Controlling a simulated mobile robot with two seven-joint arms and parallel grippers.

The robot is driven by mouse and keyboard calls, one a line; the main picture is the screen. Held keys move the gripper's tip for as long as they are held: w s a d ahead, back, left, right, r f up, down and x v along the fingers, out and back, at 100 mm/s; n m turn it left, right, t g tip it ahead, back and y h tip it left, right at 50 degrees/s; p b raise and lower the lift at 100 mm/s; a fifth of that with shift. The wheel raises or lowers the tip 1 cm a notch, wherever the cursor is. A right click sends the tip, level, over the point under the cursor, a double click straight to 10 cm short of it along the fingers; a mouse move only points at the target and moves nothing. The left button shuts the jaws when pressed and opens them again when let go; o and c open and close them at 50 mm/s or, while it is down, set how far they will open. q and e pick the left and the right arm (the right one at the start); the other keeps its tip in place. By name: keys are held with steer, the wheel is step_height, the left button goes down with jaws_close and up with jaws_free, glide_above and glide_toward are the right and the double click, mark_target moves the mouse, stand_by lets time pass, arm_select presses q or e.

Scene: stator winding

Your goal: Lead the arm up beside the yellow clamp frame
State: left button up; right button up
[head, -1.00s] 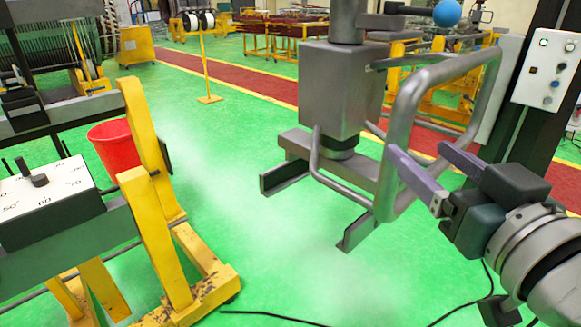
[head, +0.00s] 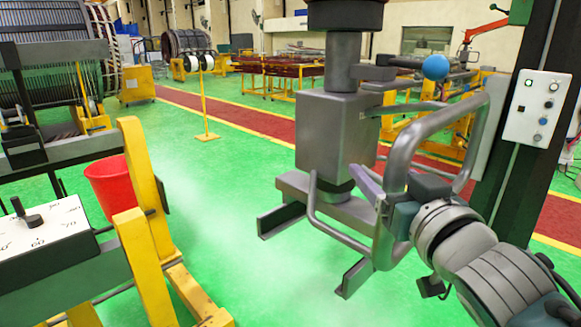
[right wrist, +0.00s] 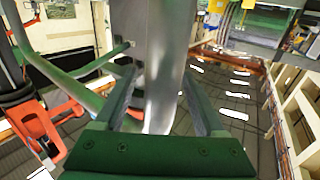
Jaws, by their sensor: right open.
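A yellow frame (head: 142,190) with worn, angled bars stands at the left of the head view, beside a grey bench with a white dial. A grey steel arm assembly (head: 335,135) hangs in the middle, with a bent tube handle (head: 397,150) on its right side. My right gripper (head: 368,183) is at this handle, well to the right of the yellow frame. Its fingers are open and partly hidden by the tube. In the right wrist view, the grey tube (right wrist: 165,70) shows between the two open fingers; whether they touch it I cannot tell. My left gripper is out of view.
A red bucket (head: 112,182) stands behind the yellow frame. A control box (head: 537,107) is on a dark post at the right. A blue ball knob (head: 436,67) sits above the handle. Green floor (head: 220,240) lies clear between the yellow frame and the arm assembly.

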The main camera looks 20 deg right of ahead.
jaws_close()
stand_by(0.5)
stand_by(0.8)
stand_by(0.5)
stand_by(1.5)
